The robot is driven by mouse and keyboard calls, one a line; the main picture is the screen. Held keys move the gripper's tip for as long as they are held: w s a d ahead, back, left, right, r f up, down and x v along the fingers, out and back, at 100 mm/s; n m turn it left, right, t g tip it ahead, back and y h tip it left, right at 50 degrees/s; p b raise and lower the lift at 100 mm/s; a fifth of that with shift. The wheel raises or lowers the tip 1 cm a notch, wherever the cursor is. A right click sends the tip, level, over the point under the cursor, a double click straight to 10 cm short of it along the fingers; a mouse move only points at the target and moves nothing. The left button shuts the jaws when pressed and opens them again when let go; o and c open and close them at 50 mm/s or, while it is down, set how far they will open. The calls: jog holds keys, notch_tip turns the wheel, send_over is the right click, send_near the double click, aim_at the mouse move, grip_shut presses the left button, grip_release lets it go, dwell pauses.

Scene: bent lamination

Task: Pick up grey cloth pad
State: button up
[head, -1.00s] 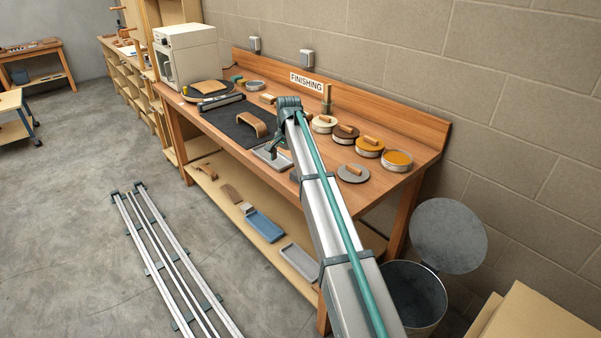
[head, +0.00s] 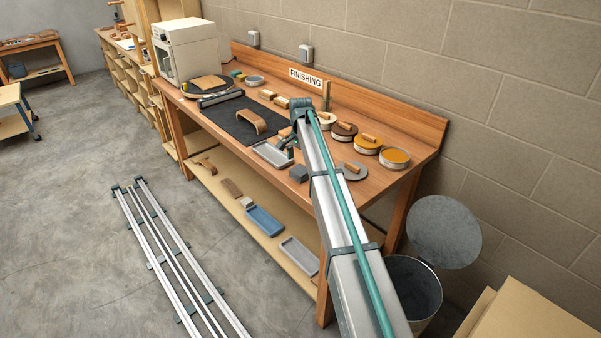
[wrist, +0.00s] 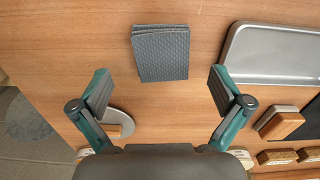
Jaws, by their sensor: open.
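The grey cloth pad (wrist: 160,52) lies on the wooden bench top and looks like a small stack of textured grey layers. In the head view the pad (head: 299,174) sits near the bench's front edge, just left of my arm. My gripper (wrist: 159,90) is open and empty, its two fingers spread wide. In the wrist view the pad is between the finger lines but beyond the fingertips, apart from both. In the head view my gripper (head: 287,146) hangs near the metal tray and is partly hidden by my arm.
The metal tray (wrist: 237,60) lies right of the pad in the wrist view. A round grey disc with a wooden handle (wrist: 118,122) is by the left finger. Round tins (head: 367,145) stand further back. Bare wood surrounds the pad.

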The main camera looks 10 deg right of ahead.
aim_at(301, 170)
jog(key=shift+f+p, duration=0.55)
jog(key=shift+f, duration=1.2)
jog(key=c, duration=1.1)
jog(key=shift+r, duration=0.1)
jog(key=shift+r+b, duration=0.3)
jog(key=shift+r, duration=0.45)
jog(key=s+r+b, duration=0.5)
jog(key=s+r, duration=0.6)
jog(key=s, duration=0.3)
jog(key=shift+d+r, duration=0.15)
jog(key=shift+r, duration=0.05)
